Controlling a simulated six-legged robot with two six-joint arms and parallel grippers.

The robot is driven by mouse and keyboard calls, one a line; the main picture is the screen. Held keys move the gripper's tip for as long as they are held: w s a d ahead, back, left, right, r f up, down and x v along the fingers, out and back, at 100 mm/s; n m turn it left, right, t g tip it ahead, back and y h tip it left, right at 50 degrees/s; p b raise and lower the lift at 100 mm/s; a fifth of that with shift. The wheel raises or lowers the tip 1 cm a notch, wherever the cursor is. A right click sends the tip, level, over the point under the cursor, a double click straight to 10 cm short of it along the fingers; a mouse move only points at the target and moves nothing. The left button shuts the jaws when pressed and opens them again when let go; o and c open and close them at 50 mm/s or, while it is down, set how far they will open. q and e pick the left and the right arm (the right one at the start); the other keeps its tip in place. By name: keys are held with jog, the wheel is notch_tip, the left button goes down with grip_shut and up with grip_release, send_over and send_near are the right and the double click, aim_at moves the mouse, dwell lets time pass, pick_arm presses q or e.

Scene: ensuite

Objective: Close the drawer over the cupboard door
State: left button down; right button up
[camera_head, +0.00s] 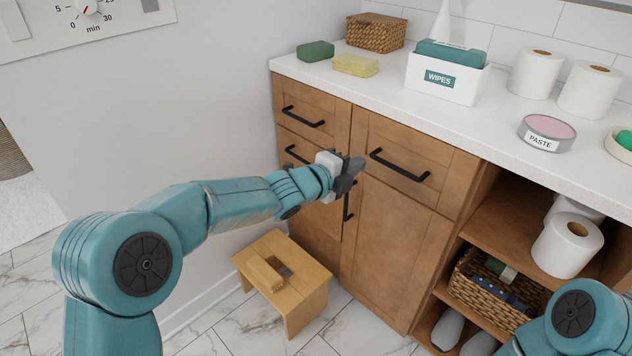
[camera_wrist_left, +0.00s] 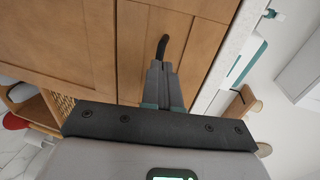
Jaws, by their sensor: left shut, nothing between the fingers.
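The wooden drawer (camera_head: 425,151) over the cupboard door (camera_head: 391,236) has a black bar handle (camera_head: 400,166). Its front looks nearly flush with the cabinet; I cannot tell whether a small gap remains. My left gripper (camera_head: 358,164) is shut and empty, with its fingertips at the left part of this drawer front, just left of the handle. In the left wrist view the shut fingers (camera_wrist_left: 160,70) point at the wood, with a black handle (camera_wrist_left: 163,46) just beyond the tips. Whether they touch is unclear. My right gripper is out of view.
A wooden step stool (camera_head: 284,275) stands on the floor before the cabinet. The white counter (camera_head: 395,90) holds a wipes box (camera_head: 440,78), sponges, a basket, paper rolls and a paste tin. Open shelves with a basket (camera_head: 495,290) lie to the right.

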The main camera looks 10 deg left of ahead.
pick_arm(q)
jog(key=v, duration=0.9)
jog(key=s+a+f+n+g+y, duration=0.1)
jog(key=s+f+n+g, duration=0.15)
jog(key=f, duration=0.65)
jog(key=s+a+f+n+g+y, duration=0.1)
jog(key=s+f+n, duration=0.25)
jog(key=f, duration=0.55)
jog(key=s+a+f+n+g+y, duration=0.1)
jog(key=s+a+f+n+g, duration=0.15)
jog(key=f, duration=0.65)
jog(key=s+f+n+g+y, duration=0.1)
jog(key=s+f+n+g, duration=0.1)
jog(key=s+f+n, duration=0.6)
jog(key=s+f+n+g+y, duration=0.1)
jog(key=s+f+n+g, duration=0.3)
jog(key=s, duration=0.8)
jog(key=s+n+p, duration=0.1)
jog(key=s+n, duration=0.3)
jog(key=n, duration=0.3)
notch_tip(320, 180, up, 23)
jog(key=p, duration=2.4)
jog(key=shift+a+r, duration=0.15)
jog(key=shift+r, duration=0.05)
jog(key=shift+s, duration=0.1)
